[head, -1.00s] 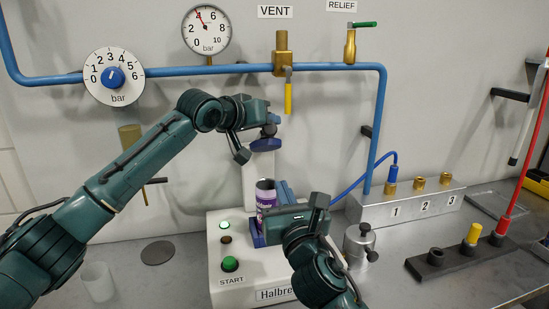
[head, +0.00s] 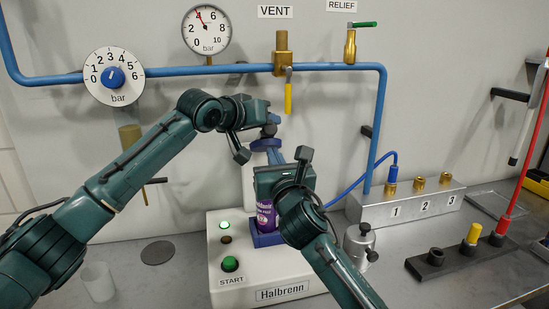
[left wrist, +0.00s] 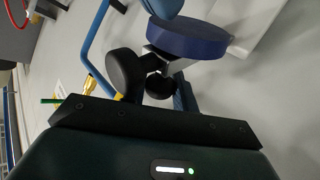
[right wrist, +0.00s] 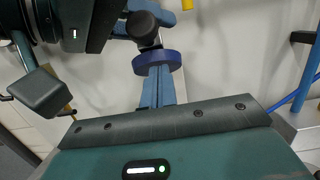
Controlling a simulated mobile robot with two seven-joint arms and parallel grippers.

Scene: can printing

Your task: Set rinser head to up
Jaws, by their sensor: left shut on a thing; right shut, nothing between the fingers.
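The rinser head is a dark blue disc (head: 265,144) at the top of the white machine's column (head: 249,180). It also shows in the left wrist view (left wrist: 190,38) and the right wrist view (right wrist: 157,63). A black knob (left wrist: 127,70) sits beside the disc. My left gripper (head: 270,120) is at this knob and shut on it; its fingertips are mostly hidden. My right gripper (head: 275,157) is shut and empty, its blue fingers pointing up just below the disc; I cannot tell whether they touch it. A purple can (head: 265,216) stands in a blue holder (head: 267,239) under the head.
The machine base (head: 230,292) has a green START button (head: 230,264) and a lit lamp (head: 224,224). A blue pipe (head: 200,70) with a yellow vent lever (head: 288,98) runs above my arms. A metal pot (head: 360,243) stands right of the machine.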

